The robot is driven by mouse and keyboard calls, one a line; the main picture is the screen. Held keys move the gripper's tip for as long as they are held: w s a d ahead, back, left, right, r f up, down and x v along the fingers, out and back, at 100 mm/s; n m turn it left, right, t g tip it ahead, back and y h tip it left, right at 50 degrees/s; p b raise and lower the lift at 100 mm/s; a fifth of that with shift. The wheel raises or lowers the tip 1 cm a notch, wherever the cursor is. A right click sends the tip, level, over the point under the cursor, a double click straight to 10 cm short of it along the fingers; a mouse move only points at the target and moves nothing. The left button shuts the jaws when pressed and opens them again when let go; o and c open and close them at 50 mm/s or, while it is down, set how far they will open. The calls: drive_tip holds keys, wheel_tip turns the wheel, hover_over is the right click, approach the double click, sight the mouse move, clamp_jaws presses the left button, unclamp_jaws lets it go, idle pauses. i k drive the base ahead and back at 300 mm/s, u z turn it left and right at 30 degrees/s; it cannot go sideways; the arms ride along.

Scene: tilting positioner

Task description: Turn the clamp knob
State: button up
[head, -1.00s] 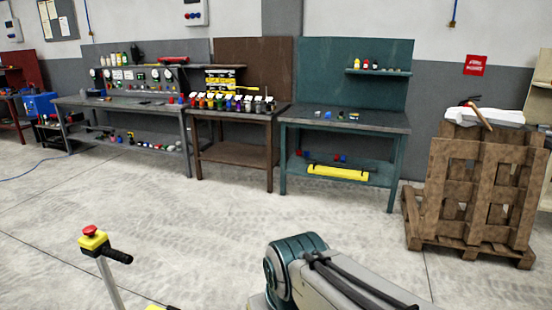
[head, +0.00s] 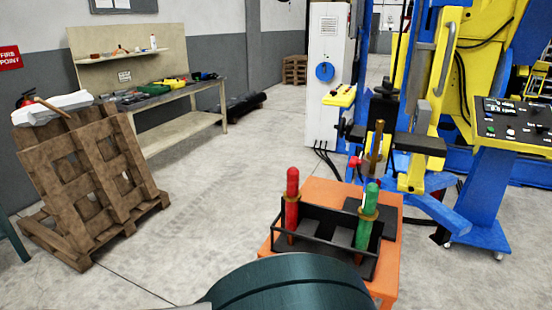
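The blue and yellow positioner (head: 459,62) stands at the right of the head view. A small red knob-like part (head: 355,162) shows at its lower left side, beside an upright brass-coloured rod (head: 377,140). I cannot tell for sure whether this red part is the clamp knob. My gripper is out of view; only a teal link of my arm shows at the bottom edge.
An orange cart (head: 388,268) with a black rack (head: 310,243) holding a red and a green handled tool stands ahead. A control console (head: 483,215) is at right. Wooden pallets (head: 85,190) stand left. A white cabinet (head: 327,110) stands behind. Floor at centre left is clear.

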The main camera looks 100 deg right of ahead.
sight(354, 161)
drive_tip(key=z, duration=4.05)
drive_tip(key=i, duration=1)
drive_tip(key=k, duration=0.5)
drive_tip(key=z, duration=1.65)
drive_tip(key=k, duration=0.75)
drive_tip(key=u, duration=1.05)
